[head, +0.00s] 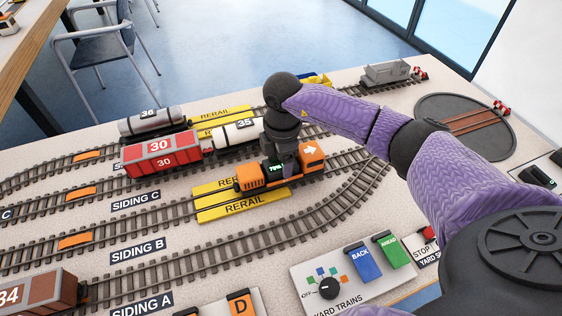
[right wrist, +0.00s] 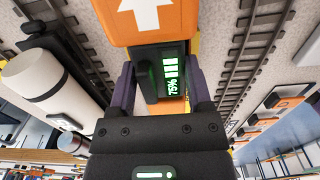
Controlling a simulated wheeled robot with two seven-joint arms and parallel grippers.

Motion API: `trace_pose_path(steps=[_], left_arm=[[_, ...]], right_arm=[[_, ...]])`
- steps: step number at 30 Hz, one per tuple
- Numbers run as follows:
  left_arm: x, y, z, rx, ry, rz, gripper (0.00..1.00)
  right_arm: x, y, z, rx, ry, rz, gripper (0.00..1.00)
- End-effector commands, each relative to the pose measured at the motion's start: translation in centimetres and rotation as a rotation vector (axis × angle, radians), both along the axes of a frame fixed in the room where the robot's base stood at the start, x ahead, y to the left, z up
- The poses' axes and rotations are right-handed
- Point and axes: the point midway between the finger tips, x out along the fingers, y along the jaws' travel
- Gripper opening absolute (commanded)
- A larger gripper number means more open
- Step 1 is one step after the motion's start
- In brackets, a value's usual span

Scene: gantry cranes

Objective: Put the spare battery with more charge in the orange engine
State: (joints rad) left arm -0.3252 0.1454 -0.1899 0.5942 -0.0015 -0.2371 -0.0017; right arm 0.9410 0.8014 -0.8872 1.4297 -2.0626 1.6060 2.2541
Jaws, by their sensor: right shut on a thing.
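The orange engine (head: 252,178) stands on the track by the yellow RERAIL plates, with a white arrow on its right end. It also shows in the right wrist view (right wrist: 148,22). My right gripper (head: 284,164) is over the engine's middle, pointing down, shut on a dark battery. The battery (right wrist: 171,74) has a lit green display with bars and a percentage in the seventies. It is at the open bay between the engine's orange ends; I cannot tell how deep it sits. My left gripper is out of view, and no other battery is clearly visible.
A red wagon 30 (head: 162,156), white tank wagon 35 (head: 237,132) and grey tank wagon 36 (head: 151,122) stand behind the engine. A control panel (head: 345,277) with blue and green switches is in front. A turntable (head: 463,128) lies at the right.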

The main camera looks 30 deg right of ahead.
Motion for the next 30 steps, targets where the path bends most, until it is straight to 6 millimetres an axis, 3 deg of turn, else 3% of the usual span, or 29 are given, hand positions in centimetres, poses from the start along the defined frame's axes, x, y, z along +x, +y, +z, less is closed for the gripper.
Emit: trace_pose_path(steps=[7,8,12,13,22,30], left_arm=[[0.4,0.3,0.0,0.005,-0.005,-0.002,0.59],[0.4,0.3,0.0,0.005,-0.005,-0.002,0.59],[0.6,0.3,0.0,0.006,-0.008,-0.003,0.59],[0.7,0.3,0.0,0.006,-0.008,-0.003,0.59],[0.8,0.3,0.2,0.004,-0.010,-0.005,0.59],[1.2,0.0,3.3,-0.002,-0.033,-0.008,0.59]], right_arm=[[0.0,0.0,-0.1,0.000,-0.001,-0.001,0.00],[0.0,0.0,-0.1,0.000,-0.001,0.000,0.66],[0.0,0.0,-0.1,0.000,-0.001,0.000,0.96],[0.0,0.0,-0.1,0.000,-0.001,0.000,0.99],[0.0,0.0,0.4,0.000,-0.002,0.000,0.99],[0.1,0.0,7.8,-0.001,-0.007,-0.001,0.99]])
